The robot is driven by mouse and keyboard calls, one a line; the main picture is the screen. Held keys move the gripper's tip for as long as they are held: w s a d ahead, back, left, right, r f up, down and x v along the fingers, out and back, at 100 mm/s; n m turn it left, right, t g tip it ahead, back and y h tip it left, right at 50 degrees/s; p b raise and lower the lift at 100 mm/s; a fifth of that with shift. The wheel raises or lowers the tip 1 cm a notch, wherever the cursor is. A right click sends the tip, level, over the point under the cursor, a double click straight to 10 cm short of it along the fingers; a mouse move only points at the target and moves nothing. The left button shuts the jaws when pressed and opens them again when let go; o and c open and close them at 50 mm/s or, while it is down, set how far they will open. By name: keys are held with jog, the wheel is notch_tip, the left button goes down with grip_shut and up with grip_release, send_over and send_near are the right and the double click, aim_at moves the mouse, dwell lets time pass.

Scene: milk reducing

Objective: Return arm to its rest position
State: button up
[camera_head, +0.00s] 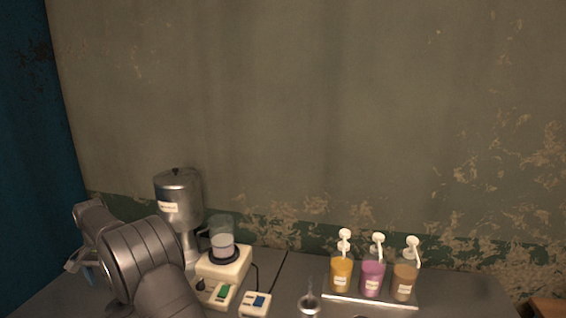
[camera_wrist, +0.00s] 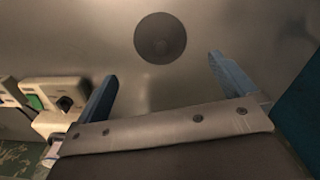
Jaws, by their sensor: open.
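My gripper (camera_wrist: 163,80) is open, with its two blue fingers wide apart and nothing visible between them. In the head view my gripper (camera_head: 80,267) is at the far left, partly hidden behind my grey arm. It is left of the metal dispenser (camera_head: 178,200) and apart from the glass beaker (camera_head: 222,244). The beaker holds some whitish liquid and stands upright on a cream heater-like base (camera_head: 236,266). A dark round disc (camera_wrist: 160,38) shows on the grey surface beyond the fingers in the wrist view; I cannot tell what it is.
A control box with a green switch (camera_head: 222,292) and another with a blue switch (camera_head: 260,301) stand at the front. A tray (camera_head: 372,301) holds yellow, purple and brown pump bottles. A small metal cup (camera_head: 309,306) is left of it. A blue wall panel (camera_head: 30,150) borders the left.

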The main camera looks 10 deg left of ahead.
notch_tip(320, 180, down, 9)
jog(key=shift+f, duration=0.1)
notch_tip(320, 180, up, 5)
jog(key=shift+w+d+f, duration=0.1)
jog(key=shift+w+d, duration=0.05)
jog(key=shift+n, duration=0.4)
jog(key=w+d+r, duration=0.6)
jog(key=d+r, duration=0.1)
jog(key=d, duration=0.1)
jog(key=w+d+r, duration=0.7)
jog(key=d, duration=0.1)
jog(key=w+d+r, duration=0.6)
jog(key=d+r, duration=0.1)
jog(key=d, duration=0.1)
jog(key=shift+w+d, duration=0.15)
jog(key=shift+w, duration=0.2)
jog(key=w+d+r, duration=0.4)
jog(key=d+r, duration=0.2)
jog(key=d, duration=0.5)
jog(key=a+f, duration=0.4)
jog(key=a, duration=0.1)
jog(key=shift+a+m, duration=0.3)
jog(key=shift+m, duration=0.1)
